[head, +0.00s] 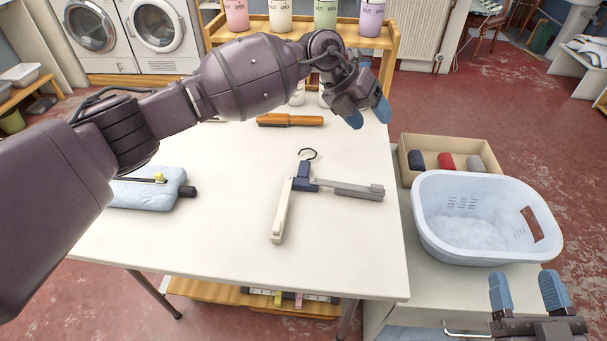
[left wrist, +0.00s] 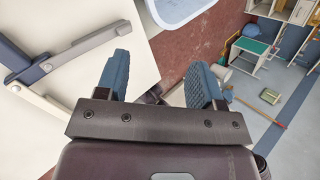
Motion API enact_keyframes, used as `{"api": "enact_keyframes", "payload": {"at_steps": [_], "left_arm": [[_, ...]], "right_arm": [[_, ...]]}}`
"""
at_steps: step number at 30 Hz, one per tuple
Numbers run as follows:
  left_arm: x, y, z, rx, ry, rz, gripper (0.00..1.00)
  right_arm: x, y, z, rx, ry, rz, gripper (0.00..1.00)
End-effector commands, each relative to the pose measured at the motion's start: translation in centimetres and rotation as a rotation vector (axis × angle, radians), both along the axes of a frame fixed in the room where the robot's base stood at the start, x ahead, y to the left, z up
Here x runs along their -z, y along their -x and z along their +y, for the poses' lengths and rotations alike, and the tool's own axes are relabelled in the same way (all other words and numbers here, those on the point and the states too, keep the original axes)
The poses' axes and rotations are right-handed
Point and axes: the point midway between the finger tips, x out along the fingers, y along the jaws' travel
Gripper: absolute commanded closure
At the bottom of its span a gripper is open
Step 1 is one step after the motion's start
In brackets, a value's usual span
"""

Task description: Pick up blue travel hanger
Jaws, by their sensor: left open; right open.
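The travel hanger (head: 304,178) lies on the white table, with a dark blue centre, a dark hook, one cream arm and one grey arm. Its blue centre and arms also show at the left of the left wrist view (left wrist: 32,70). My left gripper (head: 369,115) is open and empty, above the table's right edge, beyond the hanger and to its right. Its blue fingers show apart in the left wrist view (left wrist: 162,80). My right gripper (head: 528,291) is open and empty at the lower right, in front of the laundry basket and away from the hanger.
A brown-handled brush (head: 290,120) lies near the table's back. A light blue folded cloth (head: 148,194) lies at the left, partly behind my arm. A pale blue basket (head: 485,250) and a box of rolls (head: 407,173) stand right of the table (head: 220,245). The table's front is clear.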

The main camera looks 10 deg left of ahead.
Motion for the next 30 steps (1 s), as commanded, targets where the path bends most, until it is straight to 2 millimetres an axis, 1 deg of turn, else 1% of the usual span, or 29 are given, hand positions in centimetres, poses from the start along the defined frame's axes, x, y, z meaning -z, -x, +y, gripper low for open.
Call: {"api": "enact_keyframes", "payload": {"at_steps": [1, 3, 4, 6, 7, 9, 10, 12, 14, 18, 20, 27, 30], "left_arm": [[2.0, -1.1, 2.1, -0.043, -0.101, 0.010, 0.38], [4.5, -2.3, 5.0, -0.102, -0.242, 0.029, 0.38], [5.3, -2.7, 6.2, -0.131, -0.300, 0.037, 0.38], [6.8, -3.4, 8.8, -0.193, -0.422, 0.055, 0.38], [7.2, -3.6, 9.8, -0.218, -0.469, 0.061, 0.38], [7.6, -4.0, 11.7, -0.275, -0.558, 0.077, 0.38], [7.7, -4.0, 12.2, -0.294, -0.587, 0.082, 0.38], [7.7, -3.9, 13.1, -0.327, -0.641, 0.095, 0.38], [7.8, -3.7, 13.5, -0.350, -0.669, 0.111, 0.38], [8.2, -3.4, 13.8, -0.383, -0.685, 0.140, 0.38], [8.9, -3.4, 13.8, -0.389, -0.683, 0.142, 0.38], [12.7, -3.3, 13.7, -0.388, -0.680, 0.144, 0.38], [13.8, -3.3, 13.6, -0.386, -0.679, 0.141, 0.38]], "right_arm": [[0.1, 0.0, 0.0, 0.000, 0.000, 0.001, 0.39], [0.1, 0.0, 0.0, 0.000, 0.000, 0.001, 0.39], [0.1, 0.0, 0.0, 0.000, 0.000, 0.001, 0.39], [0.1, 0.0, 0.0, 0.000, 0.000, 0.001, 0.39], [0.1, 0.0, 0.0, 0.000, 0.000, 0.001, 0.39], [0.0, 0.0, 0.0, 0.000, 0.000, 0.001, 0.39], [0.0, 0.0, 0.0, 0.000, 0.000, 0.000, 0.39], [0.0, 0.0, 0.0, 0.000, 0.000, 0.000, 0.39], [0.0, 0.0, 0.0, 0.000, 0.000, 0.000, 0.39], [0.0, 0.0, 0.0, 0.000, 0.000, 0.000, 0.39], [0.0, 0.0, 0.0, 0.000, 0.000, 0.001, 0.39], [0.0, 0.0, 0.0, 0.000, 0.000, 0.001, 0.39], [0.0, 0.0, 0.0, 0.000, 0.000, 0.001, 0.39]]}}
